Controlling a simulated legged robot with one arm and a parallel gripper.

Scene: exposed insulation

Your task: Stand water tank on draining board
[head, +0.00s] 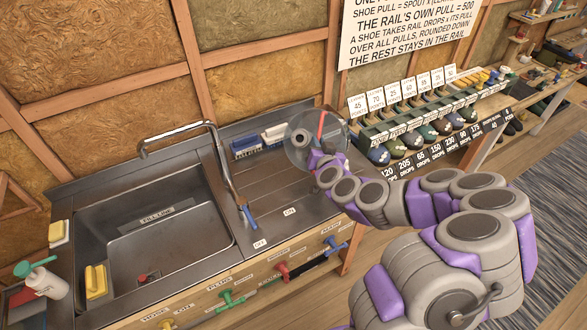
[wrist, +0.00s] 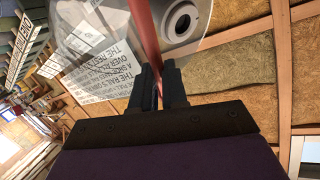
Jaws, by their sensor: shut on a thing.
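The water tank (head: 300,149) is a clear round vessel with a grey round fitting and a red strip. It shows at the right back end of the draining board (head: 275,187), the ribbed steel area right of the sink. My gripper (head: 318,150) is at the tank's right side; my arm hides part of it. In the wrist view, the gripper (wrist: 161,88) is shut on the tank's red strip, and the clear tank (wrist: 88,32) shows beyond the fingers. I cannot tell whether the tank's base touches the board.
A sink (head: 155,235) with a tall tap (head: 215,150) lies left of the board. Coloured valves (head: 282,272) line the front. A rack of shoes (head: 425,125) stands to the right. The board's middle is clear.

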